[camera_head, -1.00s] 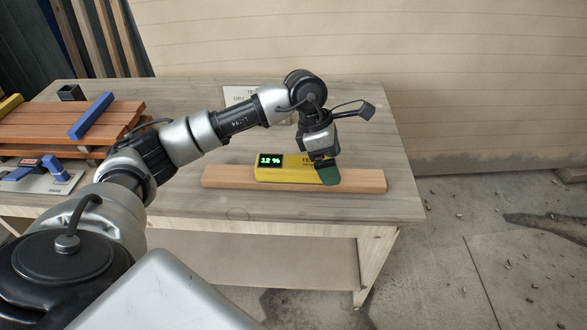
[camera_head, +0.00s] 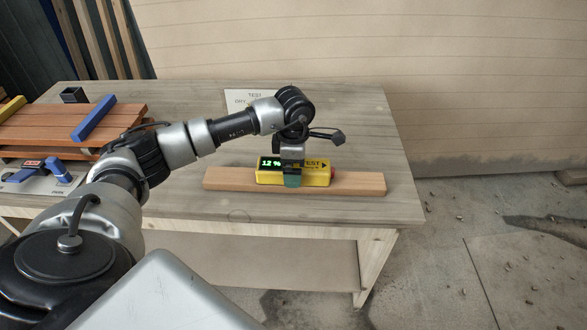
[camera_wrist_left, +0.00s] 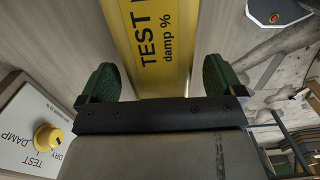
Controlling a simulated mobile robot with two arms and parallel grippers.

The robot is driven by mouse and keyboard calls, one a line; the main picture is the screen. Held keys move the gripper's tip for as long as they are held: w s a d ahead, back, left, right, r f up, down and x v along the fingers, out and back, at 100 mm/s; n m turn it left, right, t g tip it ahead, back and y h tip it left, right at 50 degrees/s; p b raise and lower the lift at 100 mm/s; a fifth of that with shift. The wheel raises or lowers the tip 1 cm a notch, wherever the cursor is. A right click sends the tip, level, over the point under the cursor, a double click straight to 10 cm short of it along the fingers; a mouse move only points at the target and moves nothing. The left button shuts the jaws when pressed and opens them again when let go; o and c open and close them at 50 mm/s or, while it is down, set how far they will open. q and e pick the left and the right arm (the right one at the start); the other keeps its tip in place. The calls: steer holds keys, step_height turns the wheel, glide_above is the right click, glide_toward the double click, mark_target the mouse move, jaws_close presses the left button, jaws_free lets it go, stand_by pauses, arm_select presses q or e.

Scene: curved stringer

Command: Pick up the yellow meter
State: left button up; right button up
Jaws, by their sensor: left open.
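The yellow meter (camera_head: 318,174) lies on a wooden board (camera_head: 225,178) on the workbench. In the left wrist view the meter (camera_wrist_left: 158,45) lies between the two green fingertips (camera_wrist_left: 160,80) of my left gripper, with a gap on each side. The left gripper is open and holds nothing. My right gripper is not in view.
A sign (camera_head: 245,98) lies behind the arm. A dial panel with a yellow knob (camera_wrist_left: 46,137) shows in the left wrist view. Reddish planks (camera_head: 40,125) with a blue bar (camera_head: 93,118) sit at the left. The bench's right side is clear.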

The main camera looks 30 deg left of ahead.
arm_select(q)
steer(key=shift+f, duration=0.95)
steer(key=shift+c, duration=0.2)
steer(key=shift+r, duration=0.1)
steer(key=c, duration=1.3)
